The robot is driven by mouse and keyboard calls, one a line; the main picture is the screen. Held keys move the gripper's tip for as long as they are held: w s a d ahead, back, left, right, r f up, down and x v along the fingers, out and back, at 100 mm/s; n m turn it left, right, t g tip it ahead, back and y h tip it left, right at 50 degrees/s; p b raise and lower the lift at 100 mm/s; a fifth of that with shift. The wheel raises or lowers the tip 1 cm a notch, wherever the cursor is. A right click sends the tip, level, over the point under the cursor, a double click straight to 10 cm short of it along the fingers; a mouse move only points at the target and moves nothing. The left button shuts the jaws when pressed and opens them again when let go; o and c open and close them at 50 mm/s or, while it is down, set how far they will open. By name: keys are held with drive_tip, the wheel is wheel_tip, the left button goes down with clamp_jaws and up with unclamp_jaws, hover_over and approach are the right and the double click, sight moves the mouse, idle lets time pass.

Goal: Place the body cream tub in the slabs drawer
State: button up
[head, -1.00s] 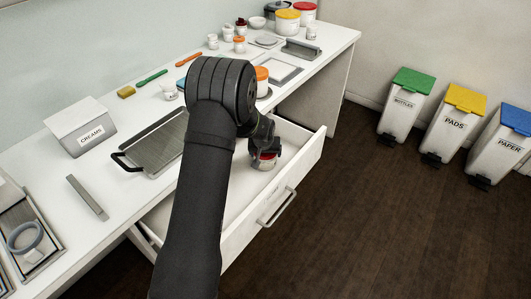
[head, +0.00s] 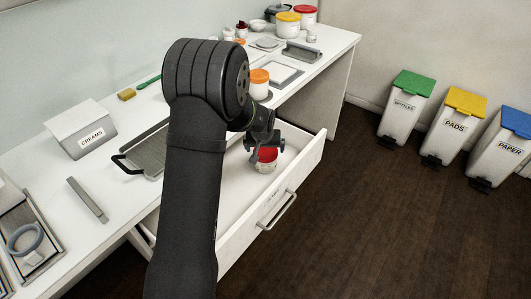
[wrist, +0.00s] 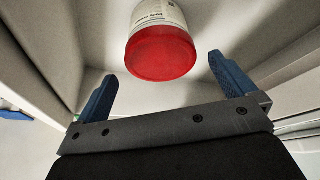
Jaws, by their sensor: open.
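A white tub with a red lid (head: 266,158) stands upright on the floor of the open drawer (head: 231,243). It also shows in the wrist view (wrist: 162,52), ahead of my fingers, with small label print I cannot read clearly. My gripper (head: 266,144) is over the drawer, just above the tub. In the wrist view its two blue fingers (wrist: 163,75) are spread wide with nothing between them, and the tub is clear of them. The writing on the drawer front is too small to read. My arm hides part of the drawer.
The drawer's walls rise around the tub. On the worktop above stand an orange-lidded tub (head: 259,83), a grey tray (head: 147,150) and a CREAMS box (head: 80,130). Several more containers stand at the far end. Lidded bins, including PADS (head: 453,126), stand on the floor at right.

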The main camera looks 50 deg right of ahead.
sight(265, 152)
drive_tip(key=shift+v, duration=2.35)
drive_tip(key=shift+f, duration=0.1)
drive_tip(key=x, duration=1.2)
drive_tip(key=shift+f, duration=0.15)
drive_tip(key=shift+r, duration=0.2)
